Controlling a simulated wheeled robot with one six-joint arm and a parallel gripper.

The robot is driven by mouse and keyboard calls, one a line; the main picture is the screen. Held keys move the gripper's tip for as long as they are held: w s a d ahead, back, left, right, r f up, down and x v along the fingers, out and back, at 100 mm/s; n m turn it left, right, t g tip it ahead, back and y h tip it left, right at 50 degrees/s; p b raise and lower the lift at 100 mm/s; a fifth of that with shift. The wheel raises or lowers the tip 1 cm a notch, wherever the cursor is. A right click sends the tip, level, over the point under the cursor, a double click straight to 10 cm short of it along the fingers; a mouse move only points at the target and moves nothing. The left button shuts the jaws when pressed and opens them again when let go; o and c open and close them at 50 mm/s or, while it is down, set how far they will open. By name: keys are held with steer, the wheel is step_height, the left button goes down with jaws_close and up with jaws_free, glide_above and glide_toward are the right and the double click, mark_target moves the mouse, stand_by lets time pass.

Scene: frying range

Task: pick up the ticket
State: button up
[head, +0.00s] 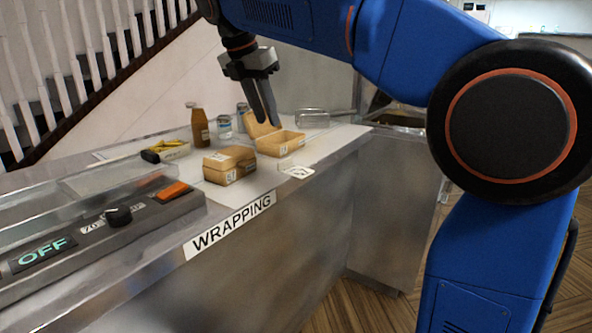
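A small white card with dark markings, which looks like the ticket (298,172), lies flat near the front edge of the wrapping counter. My gripper (268,121) points down above the counter, behind and to the left of the card and apart from it. Its dark fingers appear close together and overlap the view of an open brown box (281,144). From this angle I cannot tell how far apart the fingers are. I see nothing held between them.
A closed brown box (230,164) stands left of the card. Behind it are a sauce bottle (199,125), cans (224,127) and a tray with yellow contents (165,150). A control panel reading OFF (108,220) is at front left. A wire basket (312,118) stands at the back.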

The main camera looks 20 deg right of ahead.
glide_toward(296, 167)
steer(key=f, duration=0.1)
steer(key=w+f, duration=0.1)
steer(key=f, duration=0.1)
steer(key=w+a+f, duration=0.1)
steer(key=f, duration=0.1)
steer(key=shift+w+f, duration=0.15)
steer(key=shift+f, duration=0.1)
jaws_close()
